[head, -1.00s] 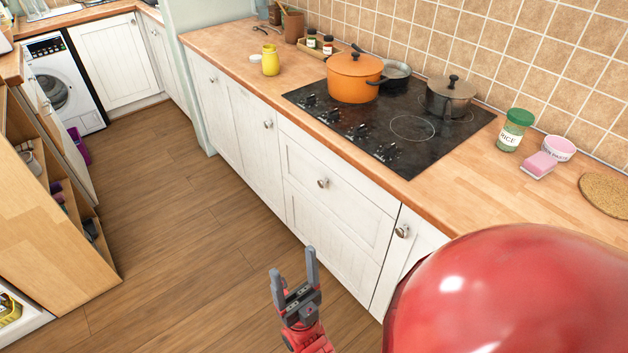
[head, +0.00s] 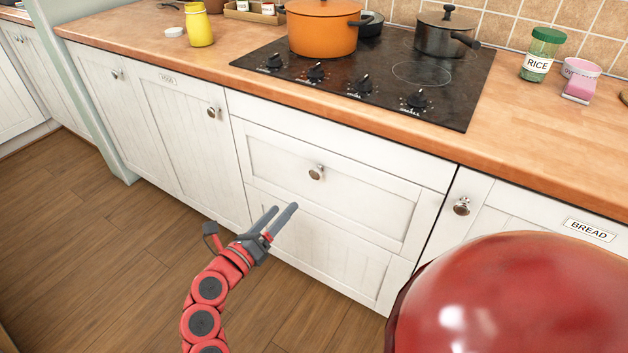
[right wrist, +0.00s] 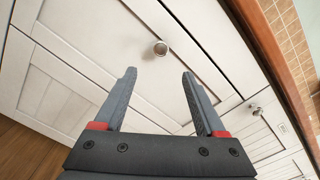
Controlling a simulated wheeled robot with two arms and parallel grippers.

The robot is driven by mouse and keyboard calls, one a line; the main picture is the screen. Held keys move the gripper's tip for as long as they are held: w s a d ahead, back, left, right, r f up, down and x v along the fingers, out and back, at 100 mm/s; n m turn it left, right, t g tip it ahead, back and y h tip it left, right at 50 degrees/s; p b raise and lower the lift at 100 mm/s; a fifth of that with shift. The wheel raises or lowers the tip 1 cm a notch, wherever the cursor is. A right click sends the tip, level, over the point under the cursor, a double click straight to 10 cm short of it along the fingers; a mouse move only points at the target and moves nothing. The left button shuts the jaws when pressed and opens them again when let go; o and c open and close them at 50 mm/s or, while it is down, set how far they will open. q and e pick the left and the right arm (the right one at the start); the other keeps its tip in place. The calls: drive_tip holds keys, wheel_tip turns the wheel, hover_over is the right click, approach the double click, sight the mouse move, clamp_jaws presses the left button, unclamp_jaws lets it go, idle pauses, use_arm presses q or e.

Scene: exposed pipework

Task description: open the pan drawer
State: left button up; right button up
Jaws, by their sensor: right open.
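Below the hob is a shut white drawer front (head: 375,206) with one round metal knob (head: 316,172). No label shows on it. Under it is another white panel (head: 340,250), partly hidden by my gripper. My right gripper (head: 284,207) is open and empty, in front of the drawers, below and left of the knob in the head view. In the right wrist view the knob (right wrist: 161,48) shows beyond and between the open fingertips (right wrist: 160,74), apart from them. My left gripper is out of view.
The worktop (head: 545,150) overhangs the drawers. An orange pot (head: 322,30) and a dark pan (head: 443,35) stand on the hob (head: 420,75). A cupboard with a knob (head: 461,206) and BREAD label is at right. Wooden floor (head: 110,240) is clear at left.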

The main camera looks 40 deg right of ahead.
sight(314, 176)
drive_tip(key=b+x, duration=0.1)
drive_tip(key=x, duration=1.3)
drive_tip(key=shift+d, duration=0.3)
clamp_jaws()
idle(0.6)
